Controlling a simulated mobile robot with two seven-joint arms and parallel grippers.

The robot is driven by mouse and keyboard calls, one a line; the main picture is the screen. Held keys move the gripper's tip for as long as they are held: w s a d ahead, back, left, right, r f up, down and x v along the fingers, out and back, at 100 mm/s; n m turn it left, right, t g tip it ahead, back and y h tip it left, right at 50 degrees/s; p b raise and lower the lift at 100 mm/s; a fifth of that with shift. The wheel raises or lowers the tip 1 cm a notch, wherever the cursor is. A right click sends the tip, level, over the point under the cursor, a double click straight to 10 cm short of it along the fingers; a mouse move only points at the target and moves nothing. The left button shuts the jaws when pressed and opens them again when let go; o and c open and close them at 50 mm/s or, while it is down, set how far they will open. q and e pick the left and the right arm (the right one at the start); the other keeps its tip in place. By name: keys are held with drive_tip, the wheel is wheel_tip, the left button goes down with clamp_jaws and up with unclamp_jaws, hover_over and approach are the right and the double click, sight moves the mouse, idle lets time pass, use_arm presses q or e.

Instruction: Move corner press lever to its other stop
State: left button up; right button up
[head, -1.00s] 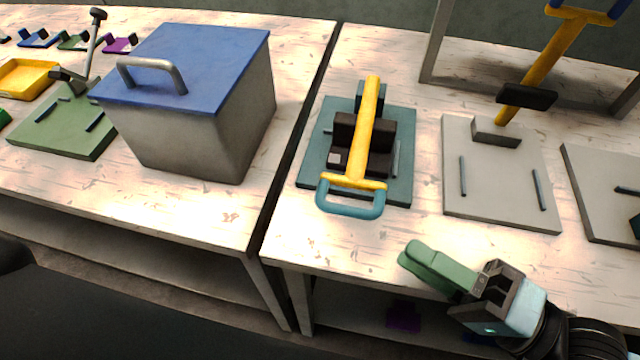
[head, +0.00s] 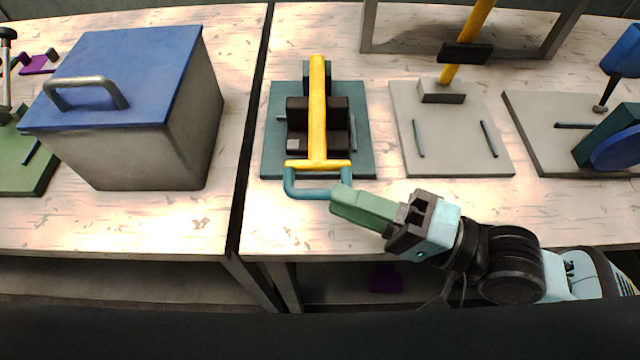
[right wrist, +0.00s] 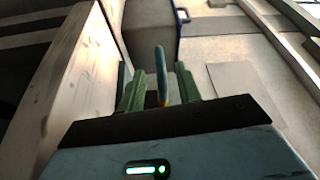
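A press with a teal base plate (head: 362,160) stands near the left front corner of the right table. Its yellow lever (head: 318,110) lies down over the dark press body (head: 335,113) towards the front edge. The lever ends in a teal loop handle (head: 305,192). My right gripper (head: 343,200) is at the right side of this handle. In the right wrist view its green fingers (right wrist: 160,70) stand apart, with the handle (right wrist: 160,62) showing between them. I cannot tell whether they touch it. My left gripper is not in view.
A grey box with a blue lid (head: 135,65) stands on the left table, across a narrow gap. A grey plate (head: 450,150) with an upright yellow lever (head: 480,17) is right of the press. Another grey plate (head: 530,125) carries a blue-handled device further right.

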sight(320, 190)
drive_tip(key=shift+p+x, duration=0.5)
drive_tip(key=shift+x, duration=1.65)
clamp_jaws()
